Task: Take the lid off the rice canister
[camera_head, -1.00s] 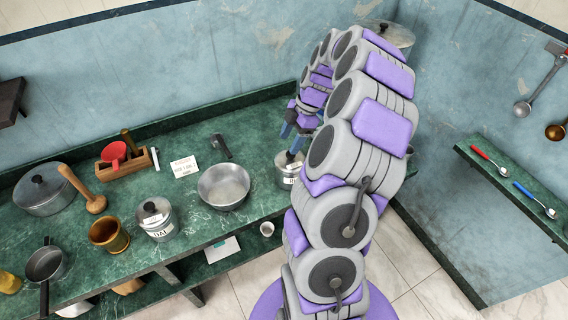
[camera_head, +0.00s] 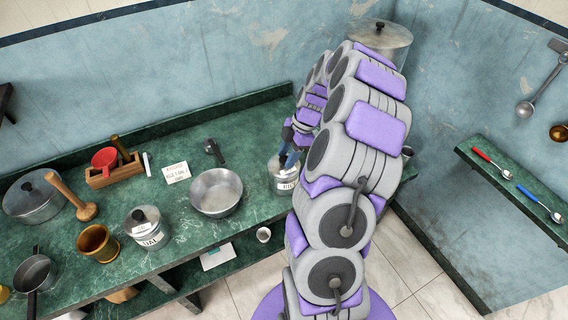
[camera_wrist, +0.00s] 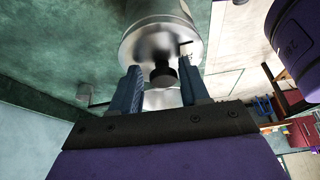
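The rice canister (camera_head: 284,184) is a small metal pot with a white label, partly legible, on the green counter. My arm hides part of it. My gripper (camera_head: 289,160) is at its top, fingers pointing down. In the wrist view, the shiny lid (camera_wrist: 150,42) with its black knob (camera_wrist: 163,76) faces me. My gripper's two blue fingers (camera_wrist: 160,84) are apart, one on each side of the knob, with a visible gap on both sides. The lid appears seated on the canister.
A metal bowl (camera_head: 216,193) stands left of the canister. The dal canister (camera_head: 146,226), a brass mortar (camera_head: 98,243) and a lidded pot (camera_head: 34,197) stand farther left. A large pot (camera_head: 380,38) is behind my arm.

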